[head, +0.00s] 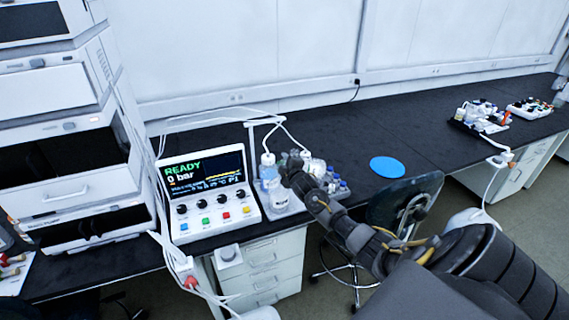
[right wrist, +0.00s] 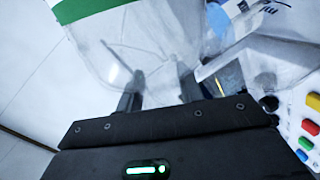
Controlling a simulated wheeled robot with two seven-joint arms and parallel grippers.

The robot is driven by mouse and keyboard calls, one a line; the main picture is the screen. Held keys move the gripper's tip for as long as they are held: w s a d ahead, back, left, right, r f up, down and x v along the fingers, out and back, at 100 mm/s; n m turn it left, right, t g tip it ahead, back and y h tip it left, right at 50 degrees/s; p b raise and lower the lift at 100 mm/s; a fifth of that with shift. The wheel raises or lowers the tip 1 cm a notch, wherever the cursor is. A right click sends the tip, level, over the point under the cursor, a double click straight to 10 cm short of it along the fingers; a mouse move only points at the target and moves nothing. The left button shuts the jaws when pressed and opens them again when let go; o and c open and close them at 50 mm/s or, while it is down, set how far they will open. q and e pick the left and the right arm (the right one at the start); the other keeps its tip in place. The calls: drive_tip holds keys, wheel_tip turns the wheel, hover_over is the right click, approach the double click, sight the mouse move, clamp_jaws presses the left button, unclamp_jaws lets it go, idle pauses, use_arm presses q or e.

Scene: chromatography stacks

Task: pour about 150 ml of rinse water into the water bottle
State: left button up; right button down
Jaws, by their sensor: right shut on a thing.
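My right gripper (head: 290,166) is at the bottle group beside the control box. In the right wrist view its two dark fingers (right wrist: 158,92) are shut on a clear vessel (right wrist: 130,50) with a green and white band. The held vessel is mostly hidden behind the gripper in the head view, so its contents and exact tilt are unclear. A clear bottle with a bluish label (head: 269,178) stands just left of the gripper, with a tube at its top. Another clear bottle with a white label (head: 281,199) is just below the gripper. I cannot tell which is the water bottle.
The control box (head: 207,190) reads READY, 0 bar, close to the left. Small blue-capped vials (head: 338,186) stand to the right. White tubes hang over the bottles from a stand (head: 252,135). A blue disc (head: 387,167) lies on the black bench; bench around it is clear.

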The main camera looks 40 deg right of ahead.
drive_tip(key=shift+r, duration=0.15)
drive_tip(key=shift+n, duration=0.5)
drive_tip(key=shift+a, duration=0.1)
drive_tip(key=shift+w+n+h, duration=0.1)
drive_tip(key=shift+n+h, duration=0.2)
drive_tip(key=shift+n, duration=0.2)
drive_tip(key=shift+a+n+g+p, duration=0.25)
drive_tip(key=shift+n+p, duration=0.2)
drive_tip(key=shift+n, duration=0.35)
drive_tip(key=shift+d, duration=0.1)
